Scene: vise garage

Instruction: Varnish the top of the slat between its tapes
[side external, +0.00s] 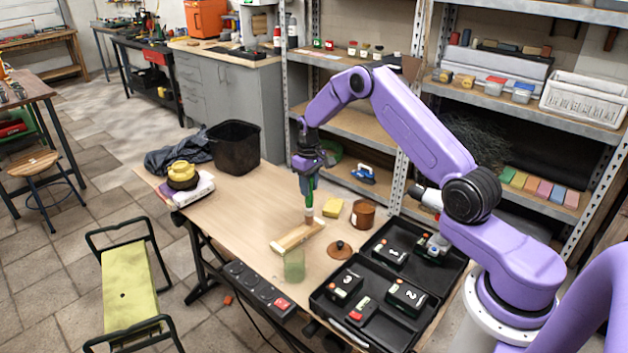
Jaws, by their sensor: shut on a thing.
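The slat (297,237) is a pale wooden strip lying on the wooden table, near its middle. Its tapes are too small to tell apart. My gripper (308,176) is above the slat's far right end, shut on a brush (309,199) with a green handle. The brush points down. Its bristle end is at or just above the slat's far right end; I cannot tell whether it touches. An open brown can (363,214) stands to the right of the slat. A brown round lid (340,250) with a knob lies in front of the can.
A translucent green cup (293,266) stands close in front of the slat. A yellow sponge (332,207) lies behind it. A black case (378,310) with numbered boxes fills the table's right end. A black bin (235,146) and yellow items (182,175) stand far left. The table's left-middle is clear.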

